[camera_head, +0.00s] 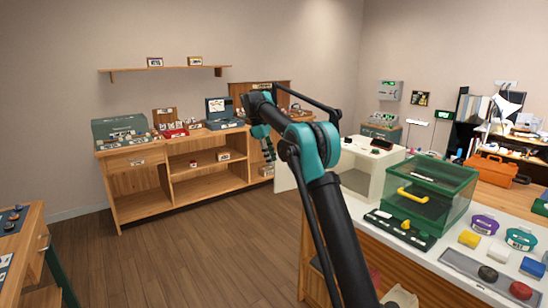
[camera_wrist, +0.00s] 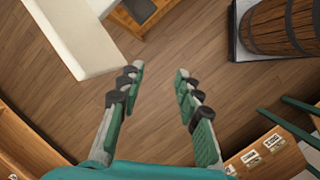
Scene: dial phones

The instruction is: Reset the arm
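My arm, black with teal joints, reaches up through the middle of the head view. My gripper (camera_wrist: 160,82) shows in the wrist view with its two green and grey fingers spread apart. It is open, with only bare wooden floor seen between the fingertips. In the head view the gripper end (camera_head: 262,135) is partly hidden behind the arm, in front of the wooden shelf unit.
A counter (camera_head: 400,250) at the right holds a green clear-lidded box (camera_head: 430,190) and several small items. A white table (camera_head: 356,181) stands behind my arm. A wooden shelf unit (camera_head: 140,181) lines the back wall. A barrel (camera_wrist: 280,25) shows in the wrist view. The floor (camera_head: 190,245) at centre left is clear.

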